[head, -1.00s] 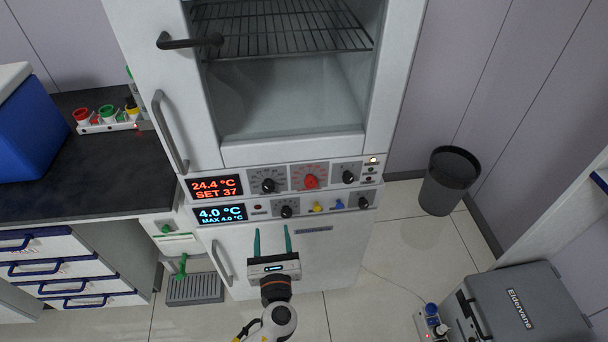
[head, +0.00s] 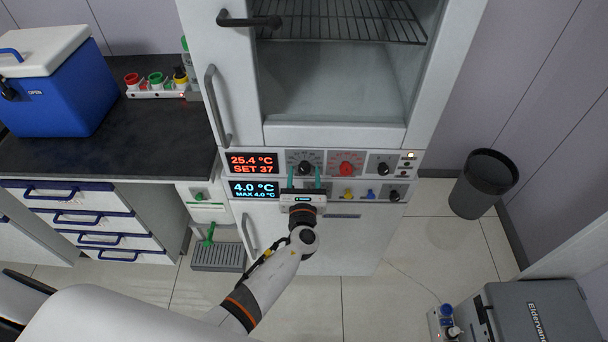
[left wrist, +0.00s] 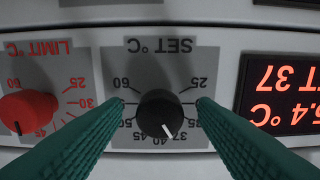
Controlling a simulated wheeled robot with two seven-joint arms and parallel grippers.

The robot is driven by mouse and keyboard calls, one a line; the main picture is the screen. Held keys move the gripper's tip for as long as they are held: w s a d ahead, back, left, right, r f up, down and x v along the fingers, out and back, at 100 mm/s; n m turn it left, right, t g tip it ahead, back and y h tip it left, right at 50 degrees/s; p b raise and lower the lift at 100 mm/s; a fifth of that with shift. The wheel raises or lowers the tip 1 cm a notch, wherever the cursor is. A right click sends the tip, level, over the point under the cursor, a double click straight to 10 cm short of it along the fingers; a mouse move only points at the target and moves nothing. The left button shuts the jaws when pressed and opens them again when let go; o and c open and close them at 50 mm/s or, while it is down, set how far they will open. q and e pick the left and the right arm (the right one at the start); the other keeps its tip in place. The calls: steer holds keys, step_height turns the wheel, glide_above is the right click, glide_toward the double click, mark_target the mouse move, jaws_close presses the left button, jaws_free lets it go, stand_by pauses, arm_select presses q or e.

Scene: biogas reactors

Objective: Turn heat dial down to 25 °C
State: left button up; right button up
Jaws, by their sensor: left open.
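The heat dial (head: 304,167) is a black knob on the upper control panel. In the left wrist view, which is upside down, this dial (left wrist: 157,112) sits on a grey scale marked SET °C. Its white pointer is near the 37 mark. The display (head: 252,163) beside it reads 25.4 °C and SET 37. My left gripper (head: 304,173) is open, its teal fingers pointing at the dial. In the left wrist view the fingertips (left wrist: 160,104) are on either side of the knob, apparently apart from it. My right gripper is not in view.
A red LIMIT dial (head: 346,169) is beside the heat dial. A lower panel has a blue display (head: 254,190) reading 4.0 °C and more small knobs. A door handle (head: 217,107) juts out at upper left. A black bin (head: 483,183) stands on the right.

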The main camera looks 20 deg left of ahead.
arm_select(q)
steer(key=c, duration=1)
steer(key=shift+f+n+b, duration=0.25)
steer(key=shift+n+b, duration=1.55)
steer(key=shift+b, duration=0.05)
steer(key=n+b, duration=0.5)
steer(key=shift+d, duration=0.1)
steer(key=n+b, duration=0.3)
steer(key=n, duration=0.2)
steer(key=shift+b, duration=0.35)
steer(key=n+b, duration=0.2)
steer(key=n, duration=0.2)
steer(key=shift+r+b, duration=0.25)
steer(key=shift+b, duration=0.15)
steer(key=shift+n, duration=0.3)
steer(key=o, duration=1)
